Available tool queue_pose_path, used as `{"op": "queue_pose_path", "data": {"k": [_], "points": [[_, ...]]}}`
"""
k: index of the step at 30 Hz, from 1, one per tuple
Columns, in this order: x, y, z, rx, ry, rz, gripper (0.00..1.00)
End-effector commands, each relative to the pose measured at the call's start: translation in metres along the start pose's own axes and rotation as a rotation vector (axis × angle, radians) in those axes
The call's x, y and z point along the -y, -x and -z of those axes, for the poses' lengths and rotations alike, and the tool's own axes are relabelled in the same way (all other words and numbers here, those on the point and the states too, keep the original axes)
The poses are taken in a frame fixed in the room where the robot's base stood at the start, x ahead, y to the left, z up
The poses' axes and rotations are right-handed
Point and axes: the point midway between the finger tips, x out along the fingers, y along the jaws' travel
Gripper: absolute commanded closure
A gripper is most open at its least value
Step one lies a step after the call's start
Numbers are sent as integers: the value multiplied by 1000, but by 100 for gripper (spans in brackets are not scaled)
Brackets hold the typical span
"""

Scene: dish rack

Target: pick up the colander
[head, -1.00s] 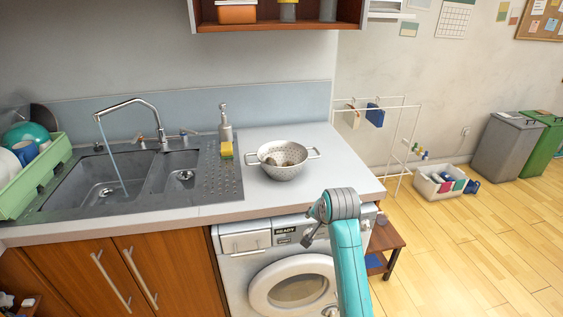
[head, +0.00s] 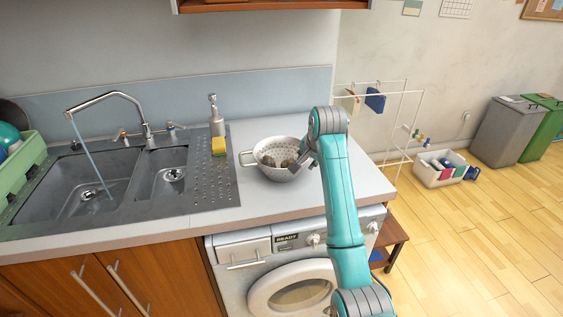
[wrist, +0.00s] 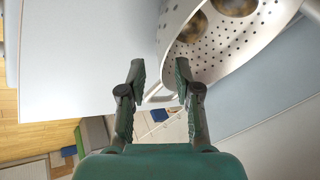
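The pale metal colander (head: 271,173) stands on the counter right of the sink, with a handle on its left; its right side is partly hidden by my arm. Brownish round things lie inside it. In the wrist view the perforated colander (wrist: 228,57) fills the upper right. My gripper (wrist: 160,76) is open, its two fingers apart. The right finger is close to the colander's rim; I cannot tell if it touches. A pale loop, seemingly the near handle, shows between the fingers. In the head view my gripper is at the colander's right side, mostly hidden.
The double sink (head: 107,187) with running tap is at left. A soap bottle (head: 215,117) and yellow sponge (head: 218,146) stand behind and left of the colander. The counter (head: 362,181) is clear at right. A white drying rack (head: 401,125) stands beyond its right end.

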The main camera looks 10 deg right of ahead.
Motion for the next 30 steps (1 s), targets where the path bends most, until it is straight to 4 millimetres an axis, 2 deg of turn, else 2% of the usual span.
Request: {"op": "queue_pose_path", "data": {"k": [5,15,23,24,27,28,30], "points": [[1,-11,-2,1,1,-1,67],[5,-52,-5,0,0,-1,67],[5,-56,-5,-1,0,0,67],[5,-56,-5,0,0,0,70],[5,-56,-5,0,0,0,95],[5,-56,-5,0,0,0,100],[5,-56,-5,0,0,0,100]]}}
